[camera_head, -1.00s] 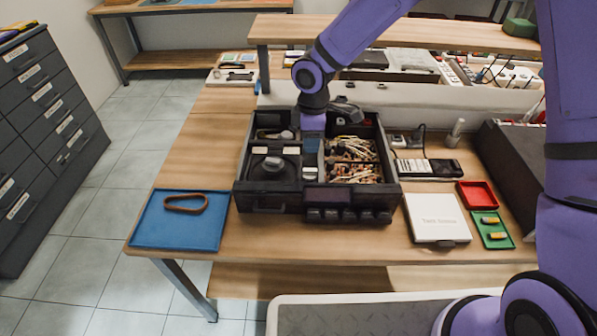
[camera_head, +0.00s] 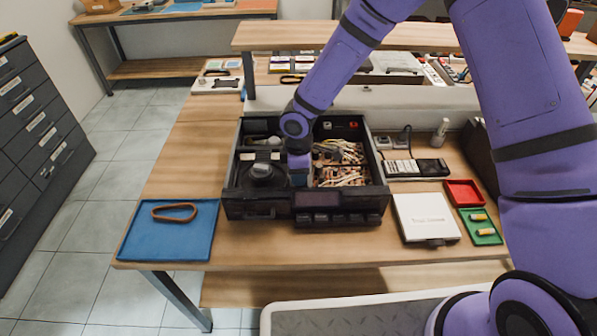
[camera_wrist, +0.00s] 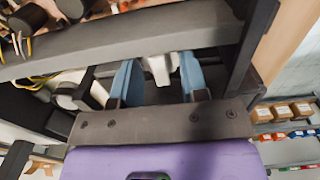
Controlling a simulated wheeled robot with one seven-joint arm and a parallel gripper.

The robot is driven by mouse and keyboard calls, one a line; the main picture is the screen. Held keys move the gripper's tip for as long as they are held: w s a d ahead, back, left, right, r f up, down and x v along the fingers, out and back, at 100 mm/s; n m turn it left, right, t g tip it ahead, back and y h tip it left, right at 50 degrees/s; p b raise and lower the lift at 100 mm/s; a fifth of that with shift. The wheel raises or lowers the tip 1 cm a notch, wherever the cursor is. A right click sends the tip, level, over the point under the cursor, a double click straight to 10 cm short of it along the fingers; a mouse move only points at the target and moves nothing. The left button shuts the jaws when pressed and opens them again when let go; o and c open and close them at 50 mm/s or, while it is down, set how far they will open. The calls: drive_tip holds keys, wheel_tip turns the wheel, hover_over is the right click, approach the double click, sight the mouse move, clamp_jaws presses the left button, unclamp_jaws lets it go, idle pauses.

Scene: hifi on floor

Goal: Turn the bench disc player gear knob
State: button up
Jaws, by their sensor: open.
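The disc player (camera_head: 240,208) is an open black case on the wooden bench, with a round dark disc mechanism (camera_head: 262,172) on its left and wiring on its right. My gripper (camera_head: 298,180) reaches down into the case beside the disc mechanism; my arm hides most of it. In the wrist view my gripper (camera_wrist: 159,72) is open, its two blue fingers on either side of a small white part (camera_wrist: 160,68). This may be the gear knob, but I cannot tell for sure, nor whether the fingers touch it.
A blue mat (camera_head: 150,242) with a brown belt (camera_head: 175,212) lies left of the case. A white box (camera_head: 426,217), a red tray (camera_head: 464,193) and a green tray (camera_head: 486,239) lie to the right. The case walls stand close around my gripper. A raised shelf (camera_head: 300,38) runs behind.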

clamp_jaws()
